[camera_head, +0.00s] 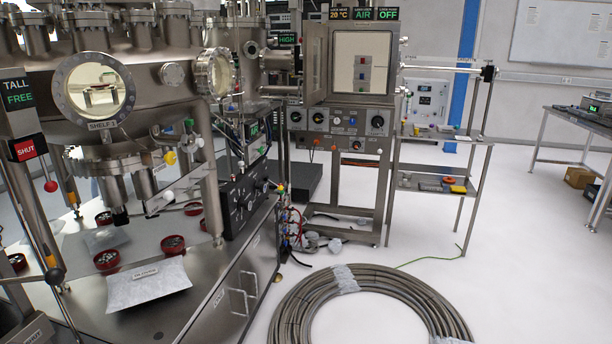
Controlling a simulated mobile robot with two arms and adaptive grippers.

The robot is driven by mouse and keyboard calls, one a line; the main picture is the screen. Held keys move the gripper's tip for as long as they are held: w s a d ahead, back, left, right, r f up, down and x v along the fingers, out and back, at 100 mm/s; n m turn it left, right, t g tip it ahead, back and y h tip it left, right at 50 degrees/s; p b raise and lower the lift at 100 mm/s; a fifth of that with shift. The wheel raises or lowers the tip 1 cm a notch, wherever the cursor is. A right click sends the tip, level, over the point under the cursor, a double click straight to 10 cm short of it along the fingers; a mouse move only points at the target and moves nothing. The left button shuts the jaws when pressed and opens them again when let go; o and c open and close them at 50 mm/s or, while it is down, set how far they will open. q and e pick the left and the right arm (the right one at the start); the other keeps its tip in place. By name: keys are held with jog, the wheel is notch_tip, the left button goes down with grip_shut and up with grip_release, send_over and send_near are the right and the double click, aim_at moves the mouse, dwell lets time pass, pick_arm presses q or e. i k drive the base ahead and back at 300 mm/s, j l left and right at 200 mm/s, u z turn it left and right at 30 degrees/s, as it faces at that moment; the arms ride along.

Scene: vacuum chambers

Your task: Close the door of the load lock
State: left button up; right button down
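The load lock (393,60) is a metal box on a stand in the middle of the head view, a little right of centre. Its front opening faces me and shows a pale interior with a small stack of coloured pieces (362,74), red, blue and dark. The load lock door (316,64) appears as a metal panel at the left side of the opening, swung out toward me and standing open. Signs above the box read 20 °C, AIR and OFF (388,13). Neither of my grippers is in view.
A big steel chamber (150,75) and its bench (225,285) fill the left. A coiled hose (290,310) lies on the floor in front of the load lock stand. A shelf rack (440,187) stands at its right. White floor is clear at the right.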

aim_at(311, 29)
jog(key=i, duration=1.8)
